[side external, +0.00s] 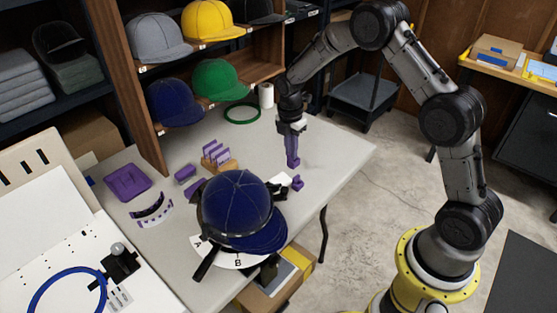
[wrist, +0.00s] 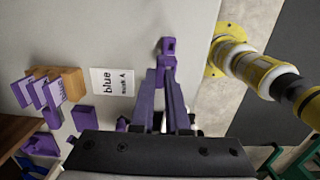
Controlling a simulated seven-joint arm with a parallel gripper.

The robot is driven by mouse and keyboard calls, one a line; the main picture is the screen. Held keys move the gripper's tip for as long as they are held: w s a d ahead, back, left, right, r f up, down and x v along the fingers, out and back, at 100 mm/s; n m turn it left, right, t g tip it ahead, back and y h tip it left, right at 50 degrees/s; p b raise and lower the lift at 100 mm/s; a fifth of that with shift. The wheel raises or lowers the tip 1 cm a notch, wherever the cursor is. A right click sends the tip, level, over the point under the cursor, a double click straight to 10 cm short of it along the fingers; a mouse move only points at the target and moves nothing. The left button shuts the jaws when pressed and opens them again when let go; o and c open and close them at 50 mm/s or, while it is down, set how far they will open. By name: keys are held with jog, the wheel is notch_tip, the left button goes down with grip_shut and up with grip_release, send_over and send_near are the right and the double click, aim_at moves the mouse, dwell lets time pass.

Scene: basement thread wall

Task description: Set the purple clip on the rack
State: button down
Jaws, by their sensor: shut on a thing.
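My gripper (side external: 292,150) points down above the table near its right edge. Its purple fingers close together at the tips in the wrist view (wrist: 163,78), shut on a small purple clip (wrist: 166,63). The fingers largely hide the clip, and its outline blends with them. A small purple piece (side external: 297,183) shows just below the fingertips in the side view. I cannot tell whether it touches the held clip. A wooden block rack (side external: 230,166) holding several upright purple plates stands to the left of my gripper; it also shows in the wrist view (wrist: 72,82).
A dark blue cap (side external: 238,208) sits on a white lettered disc in front. A white card (wrist: 112,88) marked "blue" lies between rack and gripper. Purple blocks (side external: 186,173) and a purple tray (side external: 127,182) lie left. Cap shelves stand behind. Bare table (side external: 335,160) lies right.

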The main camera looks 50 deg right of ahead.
jog(key=w+f, duration=0.2)
jog(key=w+d+f, duration=0.1)
jog(key=w+f, duration=0.4)
jog(key=w, duration=0.1)
jog(key=shift+d+f, duration=0.2)
jog(key=shift+d, duration=0.05)
jog(key=shift+f, duration=1.5)
jog(key=shift+f, duration=0.1)
jog(key=c, duration=0.9)
grip_release()
